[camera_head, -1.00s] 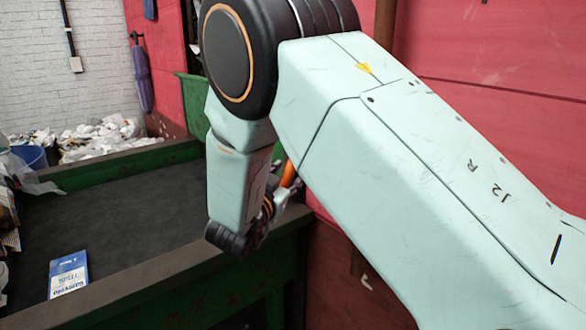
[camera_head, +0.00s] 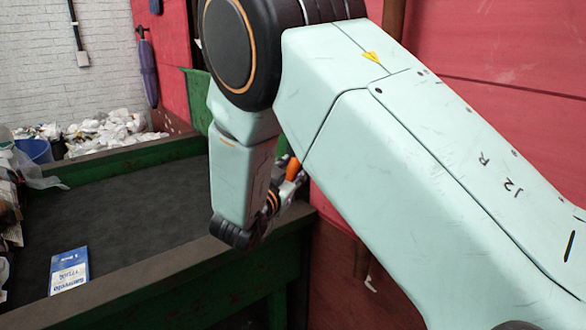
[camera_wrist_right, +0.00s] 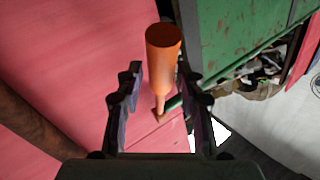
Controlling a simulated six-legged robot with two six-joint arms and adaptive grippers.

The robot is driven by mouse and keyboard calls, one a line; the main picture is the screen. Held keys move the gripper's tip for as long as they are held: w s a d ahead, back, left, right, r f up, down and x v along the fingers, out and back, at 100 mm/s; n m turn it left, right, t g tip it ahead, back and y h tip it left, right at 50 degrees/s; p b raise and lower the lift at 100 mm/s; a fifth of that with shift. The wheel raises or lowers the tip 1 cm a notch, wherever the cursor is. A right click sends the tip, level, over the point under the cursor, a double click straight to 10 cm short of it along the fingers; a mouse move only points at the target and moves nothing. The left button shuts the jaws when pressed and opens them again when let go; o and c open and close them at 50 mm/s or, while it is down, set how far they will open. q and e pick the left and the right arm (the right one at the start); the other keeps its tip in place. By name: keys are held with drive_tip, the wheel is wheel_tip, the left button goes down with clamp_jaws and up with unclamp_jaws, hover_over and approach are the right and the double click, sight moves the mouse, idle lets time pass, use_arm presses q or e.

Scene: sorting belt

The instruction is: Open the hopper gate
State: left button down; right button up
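An orange handle (camera_wrist_right: 163,52) on a thin orange rod stands in front of a red wall in the right wrist view. It lies between and beyond the two fingers of my right gripper (camera_wrist_right: 160,88). The fingers are spread apart, with a gap on both sides of the rod; contact is not visible. A green, rust-marked panel (camera_wrist_right: 232,38), perhaps part of the hopper, is right of the handle. In the head view the orange handle (camera_head: 293,169) shows beside my right gripper (camera_head: 288,187), mostly hidden behind my arm. My left gripper is not in view.
A dark belt (camera_head: 135,220) with green side rails runs at the left, with a blue-and-white box (camera_head: 69,271) on it. White litter (camera_head: 110,132) and a blue bin (camera_head: 37,150) are at the back. A red wall (camera_head: 500,60) stands behind my right arm.

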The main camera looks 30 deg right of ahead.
drive_tip(key=shift+s, duration=0.1)
drive_tip(key=shift+c, duration=0.7)
drive_tip(key=shift+w+d+f, duration=0.2)
drive_tip(key=shift+w+f, duration=0.1)
drive_tip(key=shift+w, duration=0.1)
drive_tip(key=c, duration=0.3)
drive_tip(key=shift+w, duration=0.1)
drive_tip(key=shift+c, duration=0.8)
clamp_jaws()
drive_tip(key=shift+r, duration=0.1)
